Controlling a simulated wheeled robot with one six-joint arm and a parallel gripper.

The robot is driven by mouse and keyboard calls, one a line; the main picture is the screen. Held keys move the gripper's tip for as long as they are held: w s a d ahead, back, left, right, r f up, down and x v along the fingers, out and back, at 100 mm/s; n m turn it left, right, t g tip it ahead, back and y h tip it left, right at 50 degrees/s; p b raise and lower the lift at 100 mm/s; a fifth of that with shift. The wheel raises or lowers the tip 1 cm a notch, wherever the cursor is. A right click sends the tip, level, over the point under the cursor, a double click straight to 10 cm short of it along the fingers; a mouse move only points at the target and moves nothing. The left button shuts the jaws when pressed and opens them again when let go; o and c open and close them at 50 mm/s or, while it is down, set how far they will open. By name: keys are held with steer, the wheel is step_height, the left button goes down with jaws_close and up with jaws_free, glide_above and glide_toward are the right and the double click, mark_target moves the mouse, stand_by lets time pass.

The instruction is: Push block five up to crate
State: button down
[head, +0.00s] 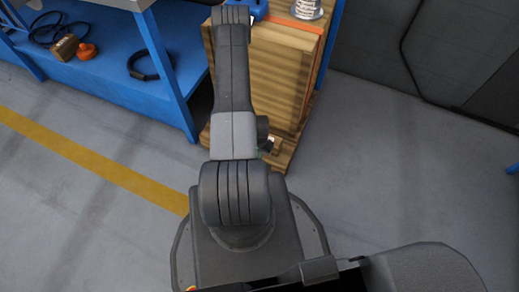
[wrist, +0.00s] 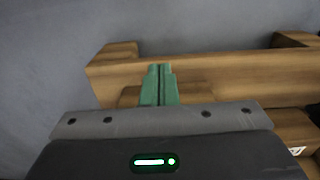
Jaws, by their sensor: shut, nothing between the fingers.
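My gripper (wrist: 160,70) shows in the wrist view with its two green fingers together and nothing between them. The fingertips overlap a long wooden beam (wrist: 220,72); I cannot tell whether they touch it. In the head view the wooden crate (head: 278,75) stands upright beyond my arm, which covers part of its front; the gripper is mostly hidden there. No block is clearly marked as block five in either view. Wooden pieces (wrist: 298,128) at the lower right of the wrist view, one with a white mark, are cut by the frame edge.
A blue workbench (head: 115,70) stands left of the crate, with an orange item (head: 86,51) and a black coil (head: 150,66) on its shelf. A metal spool (head: 307,8) sits on the crate. Grey floor (head: 390,170) is clear on the right.

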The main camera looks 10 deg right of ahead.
mark_target(270, 136)
steer(key=f, duration=0.1)
steer(key=w+d+f+b, duration=0.1)
steer(key=w+f, duration=0.1)
steer(key=f, duration=0.1)
steer(key=shift+d, duration=0.2)
steer(key=shift+w+d+r, duration=0.1)
steer(key=shift+w+d, duration=0.3)
steer(key=shift+w, duration=0.25)
steer(key=shift+b, duration=0.3)
steer(key=shift+w+d+b, duration=0.25)
steer(key=shift+w+b, duration=0.1)
steer(key=w+d+b, duration=0.1)
steer(key=w, duration=0.1)
steer(key=w+d+b, duration=0.1)
steer(key=b, duration=0.1)
steer(key=w+d+b, duration=0.1)
steer(key=w, duration=0.1)
steer(key=shift+w+d+f, duration=0.2)
steer(key=shift+w+d, duration=0.1)
steer(key=shift+d, duration=0.05)
steer(key=shift+w+d+r, duration=0.15)
steer(key=shift+w+d, duration=0.05)
steer(key=shift+w, duration=0.1)
